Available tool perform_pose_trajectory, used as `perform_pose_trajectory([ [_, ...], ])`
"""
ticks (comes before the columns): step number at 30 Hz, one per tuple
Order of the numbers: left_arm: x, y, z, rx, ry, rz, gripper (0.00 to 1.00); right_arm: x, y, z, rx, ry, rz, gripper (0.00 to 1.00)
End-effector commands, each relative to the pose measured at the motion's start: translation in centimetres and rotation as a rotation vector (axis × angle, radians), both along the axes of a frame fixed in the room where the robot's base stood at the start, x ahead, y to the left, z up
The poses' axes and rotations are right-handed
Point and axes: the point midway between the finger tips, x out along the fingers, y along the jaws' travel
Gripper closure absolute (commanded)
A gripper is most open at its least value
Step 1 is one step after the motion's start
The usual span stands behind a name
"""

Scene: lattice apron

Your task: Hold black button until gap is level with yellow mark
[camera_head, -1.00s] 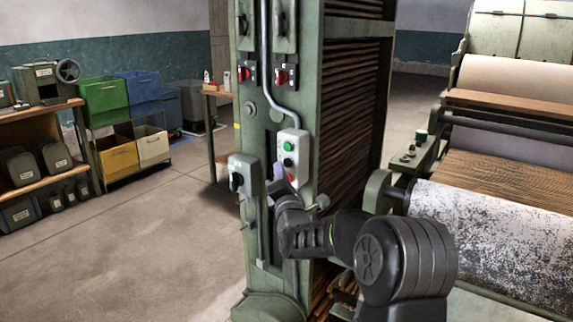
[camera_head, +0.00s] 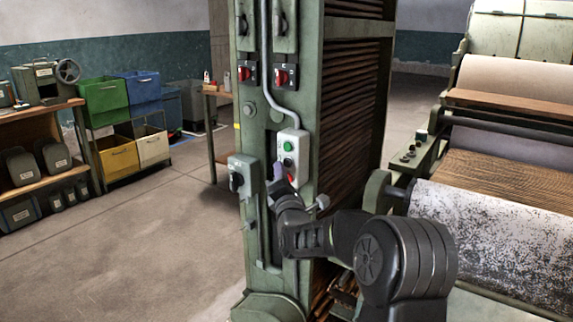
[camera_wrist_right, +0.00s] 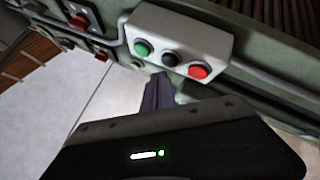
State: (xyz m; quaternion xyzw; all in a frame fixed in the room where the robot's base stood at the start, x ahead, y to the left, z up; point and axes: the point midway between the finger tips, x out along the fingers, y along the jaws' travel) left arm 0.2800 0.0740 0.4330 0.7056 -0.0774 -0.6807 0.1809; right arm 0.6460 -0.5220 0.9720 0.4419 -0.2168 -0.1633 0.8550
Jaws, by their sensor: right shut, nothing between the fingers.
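A pale control box (camera_head: 293,150) on the green machine column carries a green button (camera_head: 289,147), the black button (camera_head: 288,162) below it and a red button (camera_head: 292,178) at the bottom. In the right wrist view the black button (camera_wrist_right: 171,59) sits between green and red, uncovered. My right gripper (camera_head: 277,172) is shut and empty. Its fingertips (camera_wrist_right: 158,82) are just beside the box, below the black button in the wrist view and apart from it. A small yellow patch (camera_head: 237,126) shows on the column's left edge; I cannot tell the gap. My left gripper is out of view.
A grey switch box (camera_head: 241,175) with a black knob sits left of the control box. Red switches (camera_head: 281,76) are above, and a conduit runs down to the box. A large speckled roller (camera_head: 490,235) lies to the right. The floor (camera_head: 150,240) at left is clear.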

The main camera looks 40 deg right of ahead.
Motion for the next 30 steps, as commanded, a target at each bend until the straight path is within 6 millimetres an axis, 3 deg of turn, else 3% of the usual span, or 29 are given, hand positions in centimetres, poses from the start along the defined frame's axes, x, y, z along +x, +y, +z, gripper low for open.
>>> perform_pose_trajectory([
  [30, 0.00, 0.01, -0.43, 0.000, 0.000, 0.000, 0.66, 0.28, -0.96, 0.00, 0.000, 0.000, 0.000, 1.00],
])
